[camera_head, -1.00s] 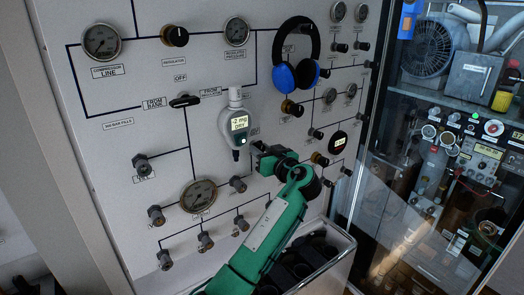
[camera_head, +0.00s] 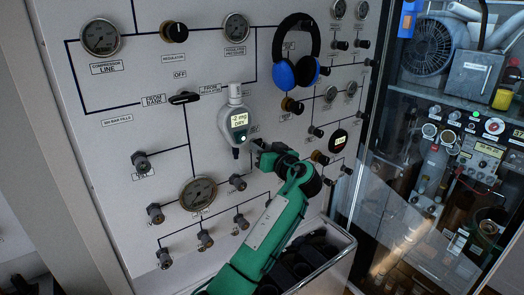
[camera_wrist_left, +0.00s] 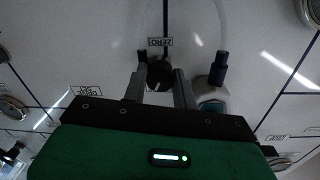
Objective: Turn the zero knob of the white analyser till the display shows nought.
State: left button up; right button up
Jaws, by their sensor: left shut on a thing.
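The white analyser (camera_head: 239,130) is fixed upright on the grey panel. Its small lit display appears to read -2 mg, with DRY below. A green light shows under the display. The black zero knob (camera_wrist_left: 158,73) shows in the left wrist view, just beside the ZERO label. My left gripper (camera_wrist_left: 160,84) has a finger on each side of this knob and is shut on it. In the head view my left gripper (camera_head: 262,151) is at the panel, below and right of the analyser, and hides the knob. My right gripper is not in view.
Blue and black ear defenders (camera_head: 283,74) hang right of the analyser. Gauges, valves and fittings stick out around the gripper, including a large gauge (camera_head: 198,193) at lower left. A wire-railed bin (camera_head: 325,270) is below my arm. A glass cabinet (camera_head: 440,160) stands at right.

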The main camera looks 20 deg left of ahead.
pick_arm(q)
jog(key=shift+r+m+b, duration=0.15)
jog(key=shift+m+b, duration=0.65)
jog(key=shift+m, duration=2.6)
jog(key=o, duration=0.9)
jog(key=shift+o, duration=0.2)
